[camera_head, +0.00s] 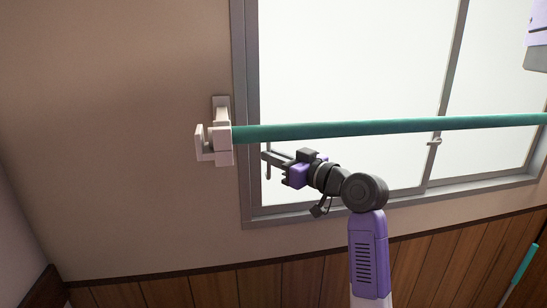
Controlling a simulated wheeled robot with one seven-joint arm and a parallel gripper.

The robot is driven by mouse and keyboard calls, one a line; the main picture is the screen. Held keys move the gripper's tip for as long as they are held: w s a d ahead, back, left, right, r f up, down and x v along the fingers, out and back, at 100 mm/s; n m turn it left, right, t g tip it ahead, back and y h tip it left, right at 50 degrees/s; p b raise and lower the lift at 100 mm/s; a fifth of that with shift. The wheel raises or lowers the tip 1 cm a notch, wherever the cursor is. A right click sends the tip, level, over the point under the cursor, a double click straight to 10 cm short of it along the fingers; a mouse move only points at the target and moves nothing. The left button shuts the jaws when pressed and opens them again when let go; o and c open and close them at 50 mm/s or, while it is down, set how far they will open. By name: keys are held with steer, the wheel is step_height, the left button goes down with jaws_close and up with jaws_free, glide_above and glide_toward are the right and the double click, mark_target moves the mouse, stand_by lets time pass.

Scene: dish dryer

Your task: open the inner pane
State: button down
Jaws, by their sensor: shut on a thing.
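A sliding window with a grey frame holds a left pane (350,70) and a right pane (500,85) of white glass. They meet at a grey upright stile, where a small pale latch (434,143) sits. I cannot tell for sure which pane is the inner one. A slim pale upright handle (268,174) is near the left pane's left edge, close to the frame. My gripper (268,158) reaches left, below the green pole, and its fingers are shut on this handle. The fingers hide part of the handle.
A green pole (340,129) runs across in front of the window, just above my gripper. Its left end rests in a white wall bracket (220,140). A purple and grey thing (538,35) shows at top right. Wood panelling (440,265) lines the lower wall.

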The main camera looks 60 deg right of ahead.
mark_target(362, 150)
steer(key=s+d+b, duration=0.1)
steer(key=s+d, duration=0.4)
steer(key=s, duration=0.1)
steer(key=s+d+b, duration=0.2)
steer(key=s+d, duration=0.3)
steer(key=s, duration=0.1)
steer(key=s+d+b, duration=0.1)
steer(key=s+d, duration=0.5)
steer(key=shift+f, duration=0.1)
steer(key=c, duration=1.5)
jaws_free()
steer(key=b+v, duration=0.2)
steer(key=v, duration=0.5)
steer(key=shift+s, duration=0.4)
